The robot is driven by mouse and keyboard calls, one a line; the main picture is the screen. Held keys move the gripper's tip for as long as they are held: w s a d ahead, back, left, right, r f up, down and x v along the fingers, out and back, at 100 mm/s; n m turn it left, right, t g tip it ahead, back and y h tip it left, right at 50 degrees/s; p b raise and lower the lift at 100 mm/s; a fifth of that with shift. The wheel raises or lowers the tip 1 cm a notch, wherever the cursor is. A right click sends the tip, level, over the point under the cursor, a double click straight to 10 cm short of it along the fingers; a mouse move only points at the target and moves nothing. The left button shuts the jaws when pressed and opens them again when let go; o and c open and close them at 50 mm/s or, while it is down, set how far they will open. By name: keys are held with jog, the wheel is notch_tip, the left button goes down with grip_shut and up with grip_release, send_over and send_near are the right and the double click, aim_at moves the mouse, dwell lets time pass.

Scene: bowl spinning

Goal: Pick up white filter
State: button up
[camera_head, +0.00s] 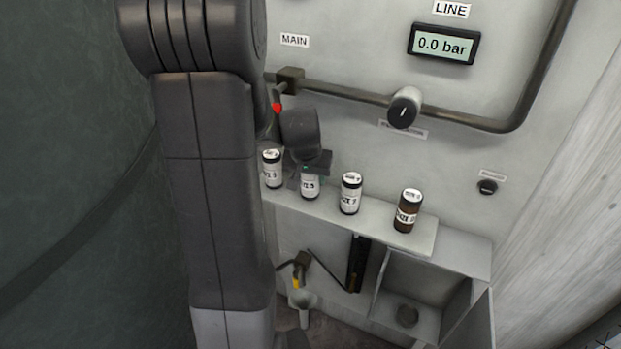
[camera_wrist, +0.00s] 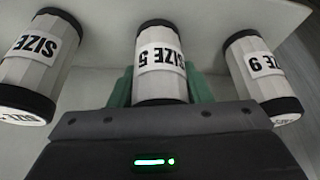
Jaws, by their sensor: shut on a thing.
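Three white filters with black ends and "SIZE" labels stand in a row on a ledge. My gripper (camera_head: 312,168) is at the middle white filter (camera_head: 310,186), reaching it from above and behind. In the wrist view this filter (camera_wrist: 160,72), labelled "SIZE 5", sits between the green fingers of my gripper (camera_wrist: 160,90), which are shut on it. It appears level with its neighbours, at the ledge. One white filter (camera_head: 272,170) stands to its left and another (camera_head: 350,194) to its right, both apart from the fingers. My gripper hides the held filter's top in the head view.
A brown filter (camera_head: 408,211) stands further right on the ledge (camera_head: 425,235). A pipe with a black knob (camera_head: 404,107) and a pressure display (camera_head: 443,45) are on the wall behind. Below are an open box (camera_head: 410,318) and a funnel-like fitting (camera_head: 302,299).

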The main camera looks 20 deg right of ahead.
notch_tip(320, 180, up, 22)
jog(key=p, duration=0.2)
jog(key=shift+p, duration=0.4)
dwell(0.7)
jog(key=shift+s, duration=0.15)
